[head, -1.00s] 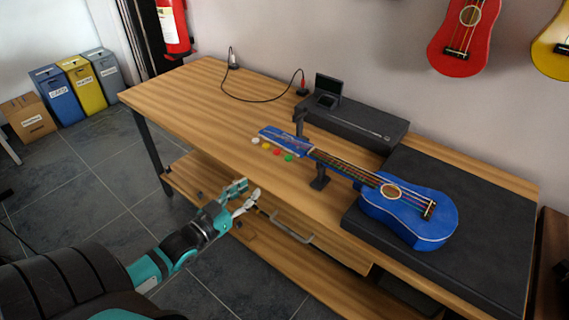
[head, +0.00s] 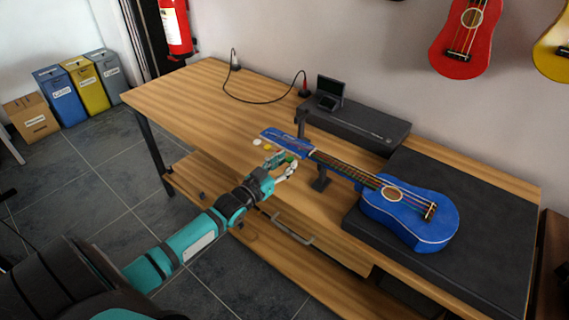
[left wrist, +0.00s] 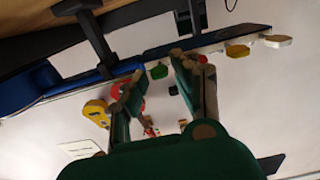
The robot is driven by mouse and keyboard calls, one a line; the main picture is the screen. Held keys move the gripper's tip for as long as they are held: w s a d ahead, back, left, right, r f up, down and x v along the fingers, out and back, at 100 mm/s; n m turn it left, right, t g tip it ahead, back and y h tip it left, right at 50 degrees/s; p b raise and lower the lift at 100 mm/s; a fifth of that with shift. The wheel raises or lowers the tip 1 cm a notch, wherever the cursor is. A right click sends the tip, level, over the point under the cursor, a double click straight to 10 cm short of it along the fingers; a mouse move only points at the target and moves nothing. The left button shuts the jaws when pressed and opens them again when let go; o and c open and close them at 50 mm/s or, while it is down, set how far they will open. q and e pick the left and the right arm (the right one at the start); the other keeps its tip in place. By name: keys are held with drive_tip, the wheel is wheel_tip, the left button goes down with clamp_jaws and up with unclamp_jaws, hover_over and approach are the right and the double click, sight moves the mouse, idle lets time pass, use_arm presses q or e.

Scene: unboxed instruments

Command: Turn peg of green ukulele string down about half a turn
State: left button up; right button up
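The blue ukulele (head: 412,218) lies on the bench, its neck pointing left to a blue headstock (head: 272,134). White (head: 257,142), yellow (head: 267,147) and green (head: 289,157) pegs show along the headstock's near side; the red one is mostly hidden in the head view. My left gripper (head: 284,164) is at the green peg, coming from the bench's front edge. In the left wrist view, the left gripper (left wrist: 158,72) is open, with the green peg (left wrist: 159,71) showing between its separated fingertips. Contact cannot be told. The right gripper is out of view.
A neck support (head: 320,180) stands just right of my left gripper. A dark case (head: 365,125) lies behind the headstock, and a black mat (head: 480,240) is under the ukulele body. The bench's left part (head: 185,95) is mostly clear.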

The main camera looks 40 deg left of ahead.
use_arm(q)
clamp_jaws()
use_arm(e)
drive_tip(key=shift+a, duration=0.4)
use_arm(q)
drive_tip(key=shift+m, duration=0.5)
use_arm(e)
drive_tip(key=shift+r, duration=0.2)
